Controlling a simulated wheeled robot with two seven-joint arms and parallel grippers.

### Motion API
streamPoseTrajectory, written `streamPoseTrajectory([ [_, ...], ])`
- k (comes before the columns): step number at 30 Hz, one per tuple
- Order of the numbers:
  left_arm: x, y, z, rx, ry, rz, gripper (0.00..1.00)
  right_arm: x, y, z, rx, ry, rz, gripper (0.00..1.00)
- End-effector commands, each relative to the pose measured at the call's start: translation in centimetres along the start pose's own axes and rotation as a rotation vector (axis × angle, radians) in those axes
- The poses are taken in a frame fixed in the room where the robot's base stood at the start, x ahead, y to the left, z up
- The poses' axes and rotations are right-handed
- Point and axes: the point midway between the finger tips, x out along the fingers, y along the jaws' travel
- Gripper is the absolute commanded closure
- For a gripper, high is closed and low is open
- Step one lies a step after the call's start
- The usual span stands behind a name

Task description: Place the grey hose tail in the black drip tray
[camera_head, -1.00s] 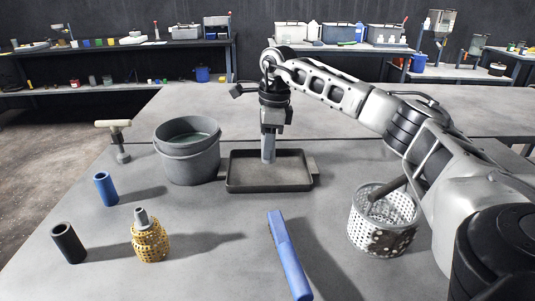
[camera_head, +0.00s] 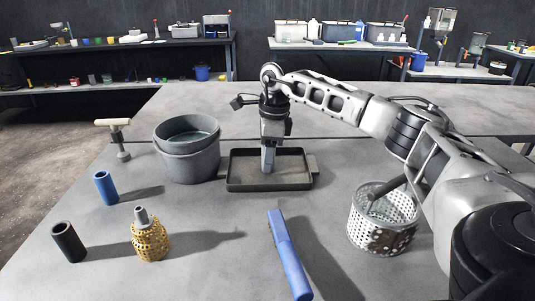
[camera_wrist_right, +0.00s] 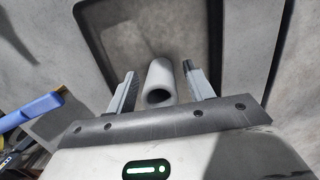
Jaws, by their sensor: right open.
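The black drip tray (camera_head: 268,187) lies flat on the bench, centre of the head view; its dark rim also shows in the right wrist view (camera_wrist_right: 224,40). My right gripper (camera_head: 268,165) reaches down over the tray from above. In the right wrist view my right gripper (camera_wrist_right: 168,78) is open, with a finger on each side of the grey hose tail (camera_wrist_right: 160,78), a short hollow tube with its open end toward the camera. A gap shows at the right finger. Whether its lower end touches the tray floor is hard to tell. My left gripper is out of view.
A grey bucket (camera_head: 188,158) stands close left of the tray. A perforated metal basket (camera_head: 382,228) is at right. A blue bar (camera_head: 288,256) lies in front. A blue tube (camera_head: 105,188), black tube (camera_head: 68,242), yellow mesh piece (camera_head: 150,240) and T-handled tool (camera_head: 122,142) stand at left.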

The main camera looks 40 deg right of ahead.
Motion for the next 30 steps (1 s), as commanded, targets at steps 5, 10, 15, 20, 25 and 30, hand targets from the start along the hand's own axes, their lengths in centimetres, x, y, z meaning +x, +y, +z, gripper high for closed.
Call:
streamPoseTrajectory([
  [5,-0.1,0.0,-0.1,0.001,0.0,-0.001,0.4,-2.5,-0.1,0.1,0.0,-0.005,-0.004,0.48],
  [10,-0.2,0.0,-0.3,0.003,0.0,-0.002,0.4,-6.3,-0.1,0.1,0.0,-0.005,-0.004,0.48],
  [15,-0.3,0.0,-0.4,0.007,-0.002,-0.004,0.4,-9.6,-0.1,0.1,0.0,-0.003,-0.002,0.48],
  [20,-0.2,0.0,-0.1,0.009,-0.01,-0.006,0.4,-11.6,-0.1,0.1,-0.001,-0.002,-0.002,0.48],
  [25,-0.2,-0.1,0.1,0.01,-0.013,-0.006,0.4,-12.2,0.0,0.0,-0.001,0.0,0.0,0.48],
  [30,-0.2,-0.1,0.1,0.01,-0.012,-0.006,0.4,-12.2,0.0,0.0,-0.001,0.0,0.0,0.48],
])
